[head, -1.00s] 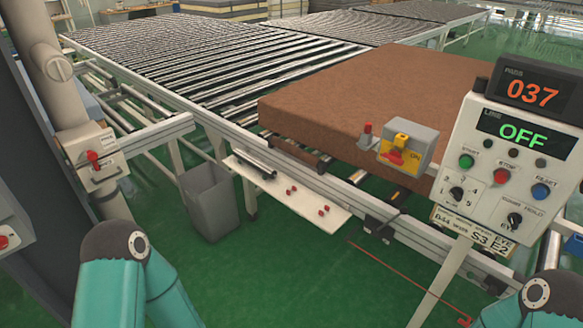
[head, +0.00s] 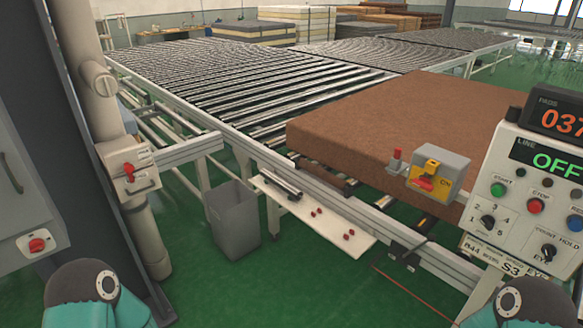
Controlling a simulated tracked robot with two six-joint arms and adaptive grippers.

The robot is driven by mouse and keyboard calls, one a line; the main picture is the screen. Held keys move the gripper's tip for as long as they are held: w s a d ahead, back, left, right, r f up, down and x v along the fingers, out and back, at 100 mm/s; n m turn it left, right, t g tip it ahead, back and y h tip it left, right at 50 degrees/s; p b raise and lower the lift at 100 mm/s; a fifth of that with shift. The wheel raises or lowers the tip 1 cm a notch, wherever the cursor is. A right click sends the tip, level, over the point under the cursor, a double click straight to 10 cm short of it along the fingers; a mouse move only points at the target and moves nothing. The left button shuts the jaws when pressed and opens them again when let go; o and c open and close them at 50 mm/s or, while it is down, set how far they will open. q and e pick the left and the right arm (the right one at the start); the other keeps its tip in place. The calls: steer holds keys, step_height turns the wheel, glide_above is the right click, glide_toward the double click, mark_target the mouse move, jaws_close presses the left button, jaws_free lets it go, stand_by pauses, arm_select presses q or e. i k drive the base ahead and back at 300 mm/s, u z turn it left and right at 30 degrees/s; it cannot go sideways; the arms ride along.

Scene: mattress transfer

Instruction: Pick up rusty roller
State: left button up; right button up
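A brown, rusty-looking roller (head: 328,174) shows partly in the conveyor frame, just under the near left edge of the brown mattress (head: 400,115). The mattress hides much of it, and I cannot be sure it is the rusty roller. A shiny steel roller (head: 281,184) lies on the white shelf (head: 335,232) on the conveyor's near side, with several small red pieces beside it. Only the upper links of my two arms show at the bottom corners. Both grippers are out of view, and neither arm is near the rollers.
A grey bin (head: 232,222) stands left of the shelf. A yellow and grey switch box (head: 438,175) sits on the conveyor rail. A control panel (head: 530,190) reading OFF blocks the right side. A post with a red-handled box (head: 128,172) stands left. Green floor (head: 290,285) is clear in front.

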mark_target(338, 183)
steer(key=u, duration=0.5)
steer(key=i, duration=2.65)
steer(key=z, duration=1.1)
steer(key=i, duration=0.6)
steer(key=z, duration=0.3)
